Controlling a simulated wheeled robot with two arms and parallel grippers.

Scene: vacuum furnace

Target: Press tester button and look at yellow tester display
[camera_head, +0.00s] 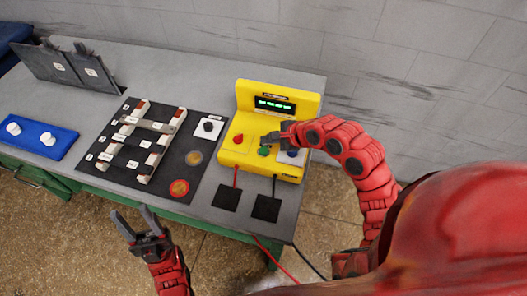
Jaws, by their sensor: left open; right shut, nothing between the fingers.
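The yellow tester (232,157) stands on the grey table near its right end. Its display (275,105) shows a line of lit green text, too small to read. A red button (238,139) and a green button (264,151) are on its front panel; a blue part (291,154) shows at the right. My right gripper (266,138) is shut and empty, just above the green button; I cannot tell whether it touches it. My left gripper (132,222) is open and empty, in front of the table edge.
A black board (165,187) with a frame of pale bars lies left of the tester. A blue tray (40,149) with white knobs lies at far left. Two black pads (226,197) lie before the tester, with red and black cables. A wall stands behind.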

